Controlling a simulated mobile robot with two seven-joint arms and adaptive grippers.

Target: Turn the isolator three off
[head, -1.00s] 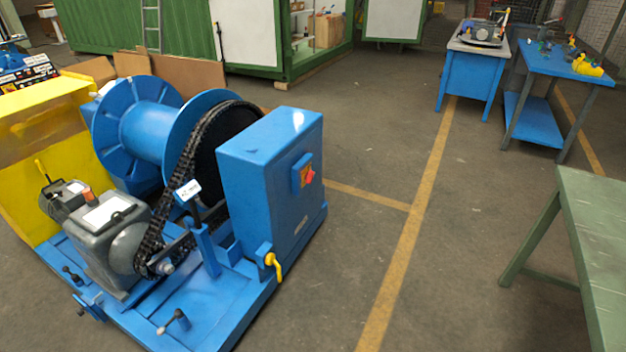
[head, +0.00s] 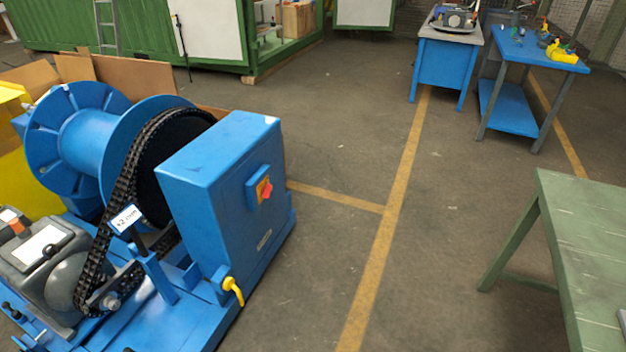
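A red rotary switch knob (head: 267,190) on a yellow plate sits in a small blue box (head: 251,187) on the side of the blue cabinet (head: 215,190). Its marking is too small to read, so I cannot tell which isolator it is or its position. A yellow lever handle (head: 233,291) hangs at the lower front corner of the same cabinet. Neither of my grippers shows in the head view.
The winch has a blue drum (head: 90,140), a black chain (head: 122,195) and a grey motor (head: 45,262). A green table (head: 590,230) stands at the right, blue benches (head: 445,65) at the back. The floor (head: 330,160) right of the cabinet is clear.

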